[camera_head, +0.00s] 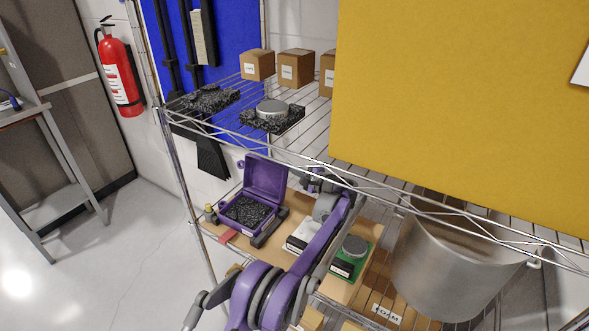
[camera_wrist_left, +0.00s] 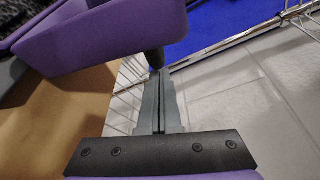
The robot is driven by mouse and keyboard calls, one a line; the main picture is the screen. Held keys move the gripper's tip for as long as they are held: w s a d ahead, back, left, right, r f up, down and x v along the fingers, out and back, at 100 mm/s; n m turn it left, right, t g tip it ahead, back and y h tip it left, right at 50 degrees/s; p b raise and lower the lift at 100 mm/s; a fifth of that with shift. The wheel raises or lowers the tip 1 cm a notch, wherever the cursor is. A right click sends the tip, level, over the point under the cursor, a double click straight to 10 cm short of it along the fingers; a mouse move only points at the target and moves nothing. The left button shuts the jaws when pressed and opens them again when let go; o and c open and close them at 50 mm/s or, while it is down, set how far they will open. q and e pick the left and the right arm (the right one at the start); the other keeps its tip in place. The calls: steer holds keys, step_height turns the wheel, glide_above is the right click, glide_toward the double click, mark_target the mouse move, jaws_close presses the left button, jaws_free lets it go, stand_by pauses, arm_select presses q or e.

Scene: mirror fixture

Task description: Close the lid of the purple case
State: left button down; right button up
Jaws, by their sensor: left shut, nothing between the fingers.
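The purple case (camera_head: 247,211) sits on a wooden board on the lower wire shelf, with dark speckled foam inside. Its lid (camera_head: 266,178) stands open, roughly upright, at the back of the case. My left arm reaches up past the right of the case, and its wrist end is just right of the lid, partly behind a shelf wire. My left gripper (camera_wrist_left: 159,92) is shut and empty in the left wrist view. A purple panel (camera_wrist_left: 110,35), seemingly the lid, is close to the fingertips there; touching or apart is unclear. My right gripper is not in view.
A white device (camera_head: 302,236) and a green-based device (camera_head: 346,266) stand right of the case. A large metal bucket (camera_head: 455,262) is farther right. The upper wire shelf bears foam pieces (camera_head: 272,124) and cardboard boxes (camera_head: 295,68). A yellow panel (camera_head: 450,110) blocks the upper right.

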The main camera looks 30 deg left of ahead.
mark_target(278, 166)
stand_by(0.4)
arm_select(q)
steer(key=shift+s+r+n, duration=0.25)
steer(key=shift+r+n, duration=0.05)
steer(key=shift+r, duration=0.1)
steer(key=s+r+n+y+p, duration=0.1)
steer(key=s+n, duration=0.1)
steer(key=s+r+n+p, duration=0.1)
steer(key=s+r+n, duration=0.1)
steer(key=s+n, duration=0.1)
steer(key=s+r+n+t+y, duration=0.1)
steer(key=s+r+n, duration=0.1)
steer(key=shift+s+a+r+n+y+p, duration=0.15)
steer(key=shift+s+a+n+y+p, duration=0.15)
steer(key=shift+s+n+p, duration=0.1)
steer(key=s+f+n+y+b, duration=0.2)
steer(key=s+n, duration=0.5)
steer(key=s, duration=0.4)
steer(key=shift+a+f+g, duration=0.2)
steer(key=shift+f+g, duration=0.15)
steer(key=shift+g, duration=0.05)
